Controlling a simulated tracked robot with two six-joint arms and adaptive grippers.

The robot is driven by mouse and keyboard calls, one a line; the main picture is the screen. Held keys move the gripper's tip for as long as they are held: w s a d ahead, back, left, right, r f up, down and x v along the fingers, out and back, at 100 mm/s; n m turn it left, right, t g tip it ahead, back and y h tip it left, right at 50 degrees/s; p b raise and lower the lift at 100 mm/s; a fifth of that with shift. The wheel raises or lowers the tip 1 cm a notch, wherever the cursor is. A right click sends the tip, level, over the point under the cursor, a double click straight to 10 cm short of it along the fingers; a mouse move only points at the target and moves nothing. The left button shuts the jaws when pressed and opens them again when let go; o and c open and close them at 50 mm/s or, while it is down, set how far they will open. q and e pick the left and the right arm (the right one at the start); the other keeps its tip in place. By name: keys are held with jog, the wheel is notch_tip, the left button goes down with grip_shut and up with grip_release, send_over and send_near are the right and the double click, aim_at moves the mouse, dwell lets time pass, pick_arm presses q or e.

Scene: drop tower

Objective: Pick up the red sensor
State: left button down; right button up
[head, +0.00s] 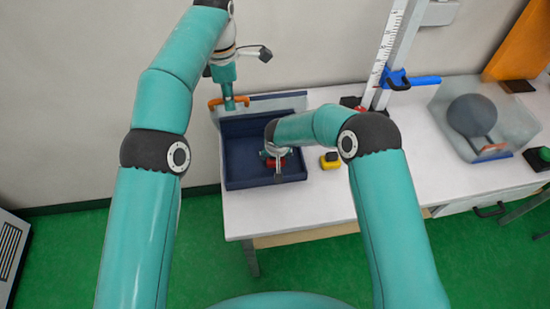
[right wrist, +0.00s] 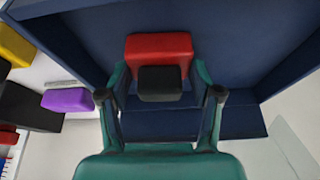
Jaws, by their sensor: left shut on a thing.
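The red sensor (right wrist: 158,46), a red block with a black part on its front, sits inside the dark blue bin (right wrist: 240,30). It also shows in the head view (head: 284,162), partly hidden by my right gripper. My right gripper (right wrist: 160,85) is open, with one finger on each side of the sensor and narrow gaps at its sides. My left gripper (head: 229,103) is shut on the orange handle (head: 214,103) at the back left of the bin.
A yellow and black block (head: 330,160) lies right of the bin. A ruled column with a blue clamp (head: 400,80) stands behind it. A clear box with a grey ball (head: 472,115) is at the right. A purple block (right wrist: 67,100) shows in the wrist view.

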pick_arm(q)
jog(key=shift+f, duration=0.15)
pick_arm(e)
jog(key=c, duration=0.5)
